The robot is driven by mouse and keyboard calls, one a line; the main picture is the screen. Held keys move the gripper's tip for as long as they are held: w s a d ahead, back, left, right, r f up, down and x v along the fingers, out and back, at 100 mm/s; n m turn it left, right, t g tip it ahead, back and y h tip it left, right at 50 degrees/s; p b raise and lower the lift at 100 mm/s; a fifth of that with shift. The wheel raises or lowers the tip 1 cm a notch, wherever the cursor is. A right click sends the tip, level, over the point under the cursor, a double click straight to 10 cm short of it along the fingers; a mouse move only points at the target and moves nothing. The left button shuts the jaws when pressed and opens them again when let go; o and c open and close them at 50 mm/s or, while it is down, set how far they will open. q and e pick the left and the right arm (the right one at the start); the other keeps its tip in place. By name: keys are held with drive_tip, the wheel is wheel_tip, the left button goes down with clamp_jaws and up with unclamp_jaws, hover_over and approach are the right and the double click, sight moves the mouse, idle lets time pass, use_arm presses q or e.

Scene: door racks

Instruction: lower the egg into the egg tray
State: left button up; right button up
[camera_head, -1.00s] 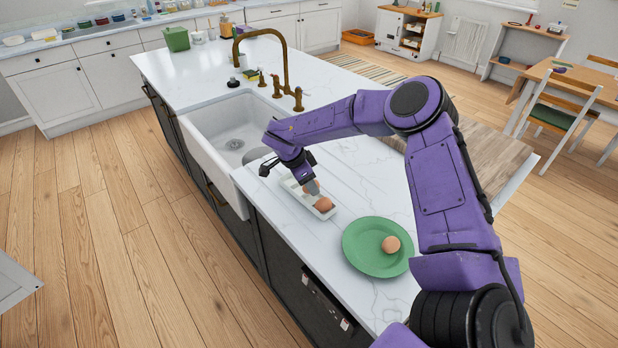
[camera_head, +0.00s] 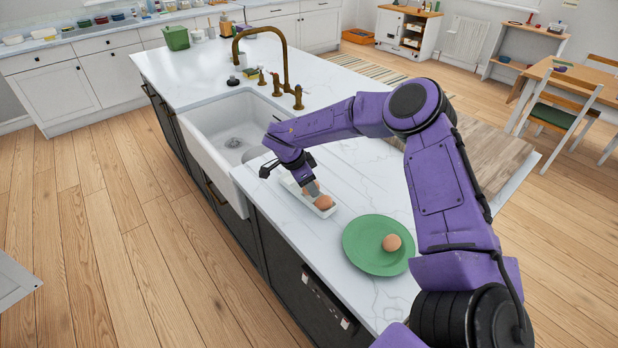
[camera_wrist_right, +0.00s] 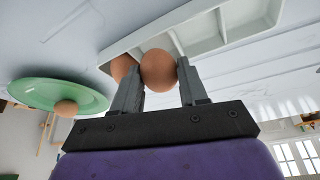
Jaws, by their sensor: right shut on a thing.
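The white egg tray (camera_head: 292,188) lies on the counter beside the sink; its compartments (camera_wrist_right: 205,28) show in the right wrist view. My right gripper (camera_head: 311,190) is over the tray, pointing down. It is shut on a brown egg (camera_wrist_right: 158,70), held between both fingers at or just above the tray; contact with the tray floor cannot be told. A second brown egg (camera_head: 323,202) sits at the tray's near end; it is partly hidden behind a finger in the wrist view (camera_wrist_right: 123,67). A third egg (camera_head: 391,243) rests on a green plate (camera_head: 362,260). My left gripper is not in view.
The white sink (camera_head: 225,125) with a brass faucet (camera_head: 285,60) is just beyond the tray. A wooden board (camera_head: 490,150) lies at the counter's right. The counter between tray and plate is clear.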

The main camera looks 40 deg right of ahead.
drive_tip(key=shift+f, duration=0.4)
idle(0.3)
drive_tip(key=o, duration=0.8)
drive_tip(key=shift+c, duration=0.2)
drive_tip(key=shift+r, duration=0.1)
drive_tip(key=b+v, duration=0.3)
drive_tip(key=v, duration=0.7)
drive_tip(key=shift+a+r, duration=0.15)
